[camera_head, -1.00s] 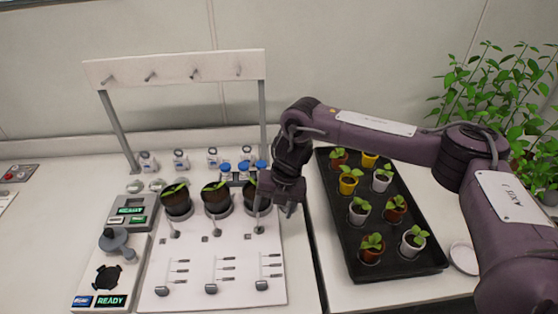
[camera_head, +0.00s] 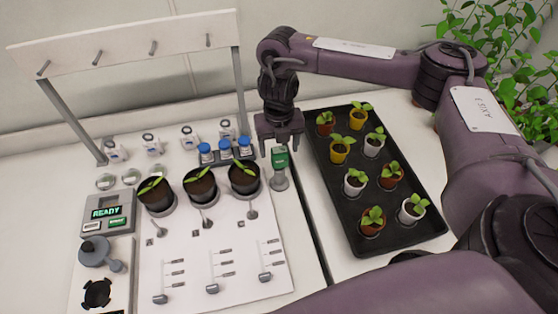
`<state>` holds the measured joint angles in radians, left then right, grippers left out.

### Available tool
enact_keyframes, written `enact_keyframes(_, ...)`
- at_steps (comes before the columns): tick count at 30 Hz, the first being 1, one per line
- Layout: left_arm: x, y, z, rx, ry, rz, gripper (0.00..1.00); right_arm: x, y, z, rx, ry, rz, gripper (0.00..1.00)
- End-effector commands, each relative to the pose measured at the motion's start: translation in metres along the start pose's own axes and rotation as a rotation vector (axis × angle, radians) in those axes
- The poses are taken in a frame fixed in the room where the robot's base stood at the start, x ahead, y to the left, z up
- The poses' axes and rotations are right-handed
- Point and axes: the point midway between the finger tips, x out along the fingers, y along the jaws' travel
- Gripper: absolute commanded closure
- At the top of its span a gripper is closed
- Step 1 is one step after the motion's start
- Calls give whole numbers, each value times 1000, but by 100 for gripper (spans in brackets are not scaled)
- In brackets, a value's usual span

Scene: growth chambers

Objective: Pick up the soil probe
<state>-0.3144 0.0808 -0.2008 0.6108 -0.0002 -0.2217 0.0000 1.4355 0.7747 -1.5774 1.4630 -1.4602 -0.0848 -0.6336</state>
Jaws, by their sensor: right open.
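The soil probe (camera_head: 280,160), as far as I can tell, is the small upright thing with a green head. It stands in a grey round base (camera_head: 280,182) to the right of the potted seedlings. My right gripper (camera_head: 280,146) points down at the green head from just above and behind it in the picture. Its jaws are open, with a finger to either side of the head; I cannot tell whether they touch it. My left gripper is not in view.
Three dark pots (camera_head: 200,187) stand on a white board (camera_head: 235,260) to the left. A rack of blue-capped vials (camera_head: 225,150) is close by on the left. A black tray (camera_head: 352,225) of several small pots lies to the right. A peg frame (camera_head: 125,43) rises behind.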

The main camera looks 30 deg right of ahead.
Motion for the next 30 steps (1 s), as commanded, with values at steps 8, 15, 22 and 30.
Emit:
enact_keyframes(8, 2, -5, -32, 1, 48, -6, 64, 27, -1, 0, 1, 0, 0, 33)
enact_keyframes(15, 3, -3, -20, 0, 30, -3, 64, 27, -1, 0, 1, -1, 0, 33)
enact_keyframes(22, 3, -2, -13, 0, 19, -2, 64, 27, -1, 0, 1, -1, 0, 63)
enact_keyframes(30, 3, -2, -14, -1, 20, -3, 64, 27, -1, 0, 1, -1, 1, 83)
